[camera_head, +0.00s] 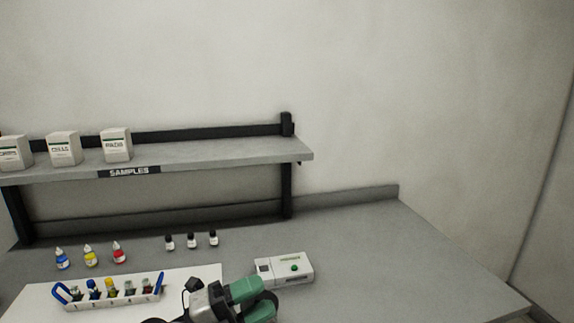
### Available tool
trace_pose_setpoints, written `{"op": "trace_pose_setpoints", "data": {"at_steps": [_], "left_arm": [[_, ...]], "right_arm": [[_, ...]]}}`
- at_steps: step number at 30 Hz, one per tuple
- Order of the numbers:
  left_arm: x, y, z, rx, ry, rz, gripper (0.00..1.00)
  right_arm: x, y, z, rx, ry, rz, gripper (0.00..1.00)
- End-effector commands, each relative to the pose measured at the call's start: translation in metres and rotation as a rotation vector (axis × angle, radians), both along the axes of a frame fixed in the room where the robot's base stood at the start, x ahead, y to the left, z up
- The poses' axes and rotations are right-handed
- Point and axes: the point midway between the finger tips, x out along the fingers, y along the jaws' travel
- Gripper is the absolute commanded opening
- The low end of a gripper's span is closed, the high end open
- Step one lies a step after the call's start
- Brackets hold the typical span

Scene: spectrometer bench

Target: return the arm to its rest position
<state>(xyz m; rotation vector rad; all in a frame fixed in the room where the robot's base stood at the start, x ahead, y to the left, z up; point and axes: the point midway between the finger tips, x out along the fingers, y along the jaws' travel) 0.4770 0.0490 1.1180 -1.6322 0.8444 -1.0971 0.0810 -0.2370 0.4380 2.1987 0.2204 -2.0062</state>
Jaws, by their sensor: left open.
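My left arm, with green and grey links, comes up at the bottom edge, right of the middle of the white mat. My left gripper (190,289) is dark and small in view, low in the picture. It is open, and I see nothing held in it. It is to the right of the white rack (112,299), apart from it in the picture. Part of the gripper and arm is cut off by the bottom edge. My right gripper is not in view.
The rack holds several capped vials and has blue handles. Behind it stand blue (62,260), yellow (90,257) and red (119,254) bottles, then several small dark-capped vials (191,241). A SAMPLES shelf (220,152) carries boxes. The right bench (420,262) is clear.

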Motion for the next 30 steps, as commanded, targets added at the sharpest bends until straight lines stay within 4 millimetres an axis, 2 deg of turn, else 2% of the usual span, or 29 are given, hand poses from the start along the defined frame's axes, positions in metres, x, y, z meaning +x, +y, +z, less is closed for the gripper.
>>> {"op": "trace_pose_setpoints", "data": {"at_steps": [2, 5, 8, 11, 15, 18, 24, 30], "left_arm": [[0.003, 0.013, 0.002, -0.194, 0.113, 0.145, 0.45], [0.01, 0.042, -0.008, -0.387, 0.284, 0.355, 0.45], [0.011, 0.075, -0.037, -0.525, 0.494, 0.577, 0.45], [-0.001, 0.107, -0.082, -0.607, 0.738, 0.799, 0.45], [-0.042, 0.14, -0.15, -0.623, 1.097, 1.067, 0.45], [-0.076, 0.151, -0.186, -0.589, 1.308, 1.194, 0.45], [-0.143, 0.159, -0.231, -0.484, 1.637, 1.346, 0.45], [-0.207, 0.158, -0.254, -0.351, 1.917, 1.427, 0.45]], "right_arm": [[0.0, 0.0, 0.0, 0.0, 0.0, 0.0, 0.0], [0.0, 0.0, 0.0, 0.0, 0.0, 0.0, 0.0], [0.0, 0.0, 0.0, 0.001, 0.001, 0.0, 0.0], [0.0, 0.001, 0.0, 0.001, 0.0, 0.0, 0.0], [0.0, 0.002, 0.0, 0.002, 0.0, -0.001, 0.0], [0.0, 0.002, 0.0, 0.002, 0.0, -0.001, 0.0], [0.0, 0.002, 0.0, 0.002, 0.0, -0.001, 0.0], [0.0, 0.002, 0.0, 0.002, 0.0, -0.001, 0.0]]}}
